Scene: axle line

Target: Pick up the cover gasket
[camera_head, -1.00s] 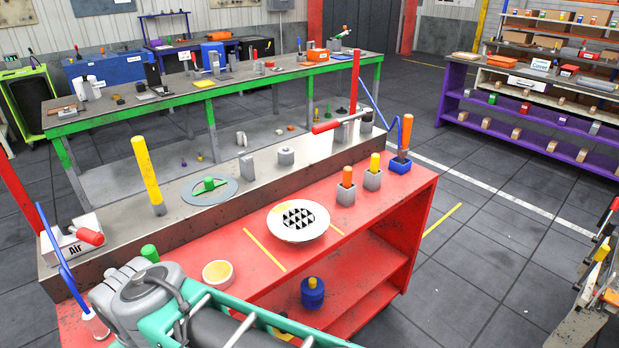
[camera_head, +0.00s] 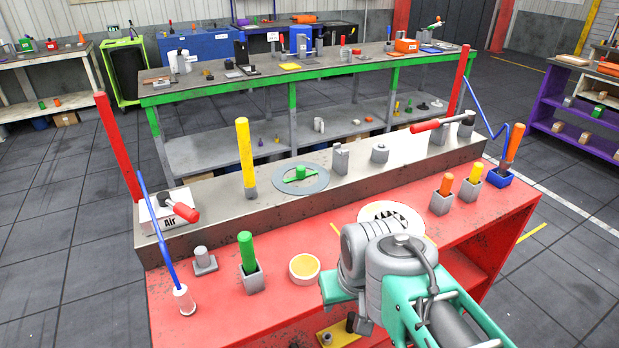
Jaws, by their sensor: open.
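A flat blue-grey ring-like disc (camera_head: 316,185) lies on the metal beam at the back of the red bench, with a green knobbed piece (camera_head: 300,174) at its middle. It may be the cover gasket, but I cannot tell for sure. A shallow round tub with a yellow top (camera_head: 304,266) sits on the red bench. My grey and teal arm reaches over the front of the bench, but my gripper's fingers do not show.
The red bench (camera_head: 235,310) carries a green-handled tool (camera_head: 247,255), orange and yellow handles in blocks at right, and a white Air box (camera_head: 165,212). A yellow post (camera_head: 246,155) stands on the beam. Red uprights and blue hoses flank the bench. A green-framed table (camera_head: 215,92) stands behind.

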